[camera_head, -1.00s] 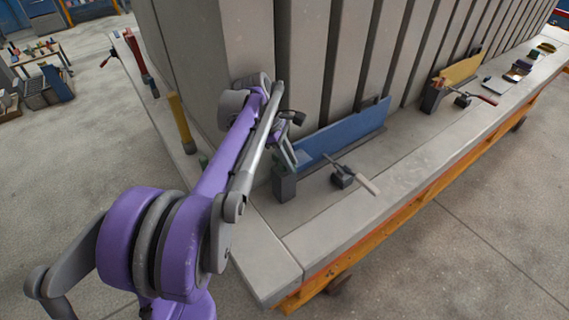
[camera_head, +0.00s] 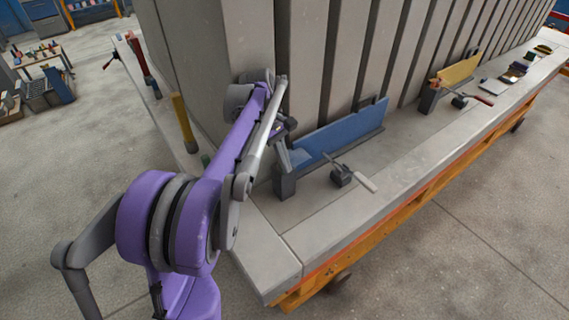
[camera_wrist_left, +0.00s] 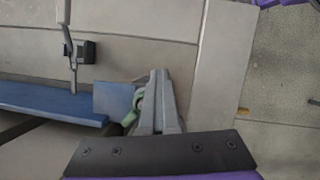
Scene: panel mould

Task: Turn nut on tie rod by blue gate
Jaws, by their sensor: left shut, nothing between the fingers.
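The blue gate (camera_head: 345,132) stands upright on the grey bench ledge against the ribbed panels; its edge also shows in the left wrist view (camera_wrist_left: 50,100). My left gripper (camera_head: 291,162) is at the gate's near left end, above a dark block (camera_head: 284,184). In the left wrist view its fingers (camera_wrist_left: 160,76) are together, with nothing seen between them. A small rounded green part (camera_wrist_left: 137,100) sits just left of the fingers, partly hidden by them; I cannot tell whether it is the nut or whether they touch. The tie rod is not clear in either view. My right gripper is not in view.
A toggle clamp (camera_head: 343,176) with a pale handle stands on the ledge before the gate. A yellow gate (camera_head: 459,69) with another clamp is farther right. A yellow post (camera_head: 182,122) stands left of my arm. The ledge front is mostly clear.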

